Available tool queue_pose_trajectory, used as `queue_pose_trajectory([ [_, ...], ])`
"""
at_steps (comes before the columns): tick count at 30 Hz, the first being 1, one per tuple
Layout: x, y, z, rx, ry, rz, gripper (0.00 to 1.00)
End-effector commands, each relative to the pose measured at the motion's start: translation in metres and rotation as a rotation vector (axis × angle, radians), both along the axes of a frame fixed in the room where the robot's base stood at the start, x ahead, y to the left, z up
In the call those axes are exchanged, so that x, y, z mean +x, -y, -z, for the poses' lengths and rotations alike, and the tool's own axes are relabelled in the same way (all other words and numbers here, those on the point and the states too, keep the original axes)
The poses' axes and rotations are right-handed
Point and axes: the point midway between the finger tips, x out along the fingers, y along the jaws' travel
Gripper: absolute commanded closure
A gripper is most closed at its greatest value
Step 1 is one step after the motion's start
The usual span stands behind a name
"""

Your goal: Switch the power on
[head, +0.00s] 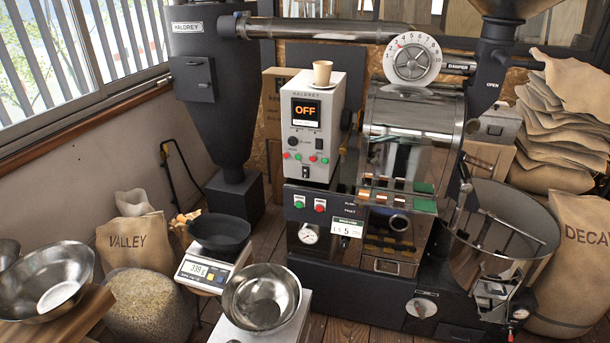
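The roaster's grey control box (309,125) stands at the centre on the black machine body. Its screen (305,112) reads "OFF" in orange. Below the screen are a black knob (292,142) and a row of small red and green buttons (312,158). A small black switch (305,172) sits under that row; its position is too small to tell. On the black panel below are a larger green button (299,202) and a red button (320,205). My gripper is not in this view, and nothing covers the front of the control box.
A small cup (322,73) stands on top of the control box. In front are a scale (208,271) with a black pan (219,232), and a steel bowl (262,297). The round cooling tray (502,221) juts out at the right. Sacks stand at both sides.

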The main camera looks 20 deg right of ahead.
Motion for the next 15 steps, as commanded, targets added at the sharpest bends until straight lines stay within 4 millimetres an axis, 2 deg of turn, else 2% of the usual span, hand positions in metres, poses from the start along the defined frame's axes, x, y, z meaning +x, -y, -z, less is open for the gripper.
queue_pose_trajectory([
  [1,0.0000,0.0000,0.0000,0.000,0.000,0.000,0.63],
  [4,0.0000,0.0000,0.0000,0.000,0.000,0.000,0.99],
  [15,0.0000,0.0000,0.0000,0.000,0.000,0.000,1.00],
])
